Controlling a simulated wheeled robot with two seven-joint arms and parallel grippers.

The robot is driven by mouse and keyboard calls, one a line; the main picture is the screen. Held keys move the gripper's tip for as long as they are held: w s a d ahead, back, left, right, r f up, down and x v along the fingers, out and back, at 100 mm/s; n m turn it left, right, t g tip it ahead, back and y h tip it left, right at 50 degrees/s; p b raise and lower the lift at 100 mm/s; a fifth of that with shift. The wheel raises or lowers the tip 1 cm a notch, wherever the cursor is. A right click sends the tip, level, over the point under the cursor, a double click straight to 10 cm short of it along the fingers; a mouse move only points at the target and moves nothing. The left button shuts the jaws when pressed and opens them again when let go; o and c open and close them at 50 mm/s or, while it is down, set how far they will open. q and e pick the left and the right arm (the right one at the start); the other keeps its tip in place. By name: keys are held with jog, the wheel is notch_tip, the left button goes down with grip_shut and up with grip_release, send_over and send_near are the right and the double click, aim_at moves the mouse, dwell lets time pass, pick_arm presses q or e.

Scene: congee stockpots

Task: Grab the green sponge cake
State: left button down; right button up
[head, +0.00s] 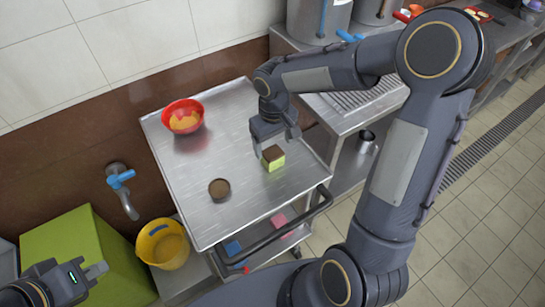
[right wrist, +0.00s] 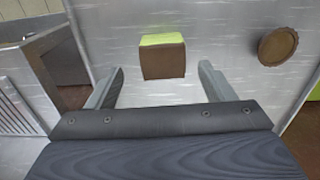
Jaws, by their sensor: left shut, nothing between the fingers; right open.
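The green sponge cake (head: 273,160) is a small block with a brown top and a green side, on the steel table near its right edge. In the right wrist view the cake (right wrist: 162,58) shows a brown face and a green strip, in line with the gap between the fingers and beyond their tips. My right gripper (head: 275,145) is open and empty, just above and behind the cake; its fingers (right wrist: 160,80) stand on either side of the gap. My left gripper (head: 97,270) is shut and empty at the lower left, away from the table.
A red bowl (head: 183,116) with orange contents stands at the table's back left. A brown round item (head: 219,189) lies left of the cake. A yellow bucket (head: 162,244) and a green box (head: 75,250) are at the left. A grated counter (head: 365,98) is at the right.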

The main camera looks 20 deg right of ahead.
aim_at(273, 152)
notch_tip(273, 152, down, 6)
jog(key=shift+a+f+p, duration=0.15)
jog(key=shift+p, duration=0.3)
jog(key=shift+c, duration=0.4)
jog(key=c, duration=1)
jog(key=shift+r, duration=0.2)
